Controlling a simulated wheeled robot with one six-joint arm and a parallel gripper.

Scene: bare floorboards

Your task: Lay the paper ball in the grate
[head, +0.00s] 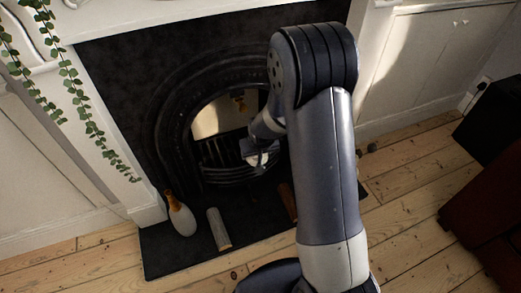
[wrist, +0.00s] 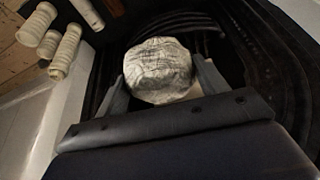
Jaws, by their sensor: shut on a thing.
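My gripper (head: 261,158) is at the mouth of the black fireplace in the head view, by the grate (head: 228,174) with its dark bars. In the wrist view the paper ball (wrist: 158,70), pale, crumpled and faintly printed, sits between the two fingers of my gripper (wrist: 160,82), which are shut on it. Dark curved ironwork lies behind and around the ball in the wrist view. I cannot tell whether the ball touches the grate. In the head view the ball is too small and partly hidden to make out clearly.
A brown piece (head: 287,201) lies near my arm. A dark red seat (head: 490,205) is at right. Floorboards in front are mostly clear.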

